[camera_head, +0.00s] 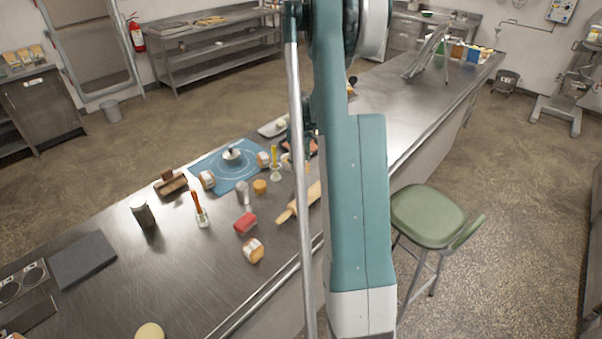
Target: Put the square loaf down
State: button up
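I cannot pick out the square loaf for certain; my arm covers part of the steel worktable (120,275). A dark part that looks like my gripper (292,138) shows in small part at the left edge of my arm, over the far middle of the table. Its fingers cannot be made out, nor whether it holds anything. A small reddish-brown patch (313,147) shows close to it, partly hidden, and I cannot tell what it is.
A blue mat (205,165) carries a small white item. A dark slab (83,260) lies left. A green stool (430,215) stands right. The table's far right is clearer.

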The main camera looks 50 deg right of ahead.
jog(key=shift+f, duration=0.1)
jog(key=shift+f, duration=1.75)
jog(key=shift+f, duration=0.1)
jog(key=o, duration=0.9)
notch_tip(320, 180, up, 12)
jog(key=shift+r, duration=0.15)
jog(key=shift+a, duration=0.15)
